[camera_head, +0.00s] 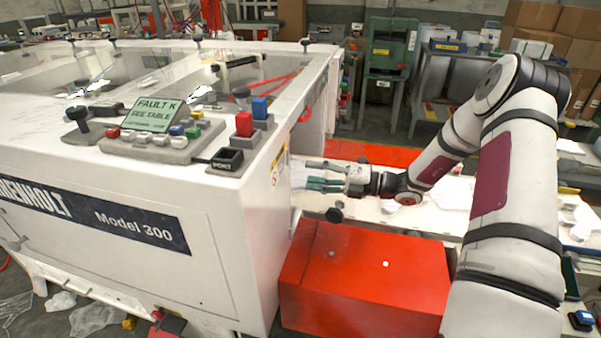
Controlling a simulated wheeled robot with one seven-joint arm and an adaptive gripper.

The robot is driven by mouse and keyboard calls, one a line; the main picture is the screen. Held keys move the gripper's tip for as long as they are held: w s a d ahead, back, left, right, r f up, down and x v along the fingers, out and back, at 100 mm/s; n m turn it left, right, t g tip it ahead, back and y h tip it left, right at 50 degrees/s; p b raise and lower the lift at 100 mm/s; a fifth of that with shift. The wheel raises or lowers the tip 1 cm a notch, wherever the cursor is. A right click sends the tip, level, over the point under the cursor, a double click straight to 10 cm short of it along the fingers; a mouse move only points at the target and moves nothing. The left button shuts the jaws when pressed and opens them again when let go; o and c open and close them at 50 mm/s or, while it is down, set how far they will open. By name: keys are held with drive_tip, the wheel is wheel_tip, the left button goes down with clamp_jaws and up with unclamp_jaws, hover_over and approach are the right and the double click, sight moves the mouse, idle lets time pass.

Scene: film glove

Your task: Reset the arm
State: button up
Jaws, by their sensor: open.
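My arm (515,170) rises at the right and bends at a raised elbow. Its forearm reaches down and left. My gripper (308,178) is level, fingers pointing left, close to the right side wall of the white machine (235,255). It is over the pale work surface behind the red box. The fingers are apart, and I see nothing held between them. Whether the fingertips touch the machine wall is hard to tell.
A red box (365,280) stands in front of the gripper. The machine's control panel (160,130) shows "FAULT K SEE TABLE". A pale table (430,217) with white pieces lies behind my arm. A green machine (390,50) and cardboard boxes (575,22) stand farther back.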

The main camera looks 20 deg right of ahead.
drive_tip(key=shift+s+d, duration=0.2)
drive_tip(key=shift+d, duration=0.05)
idle(0.3)
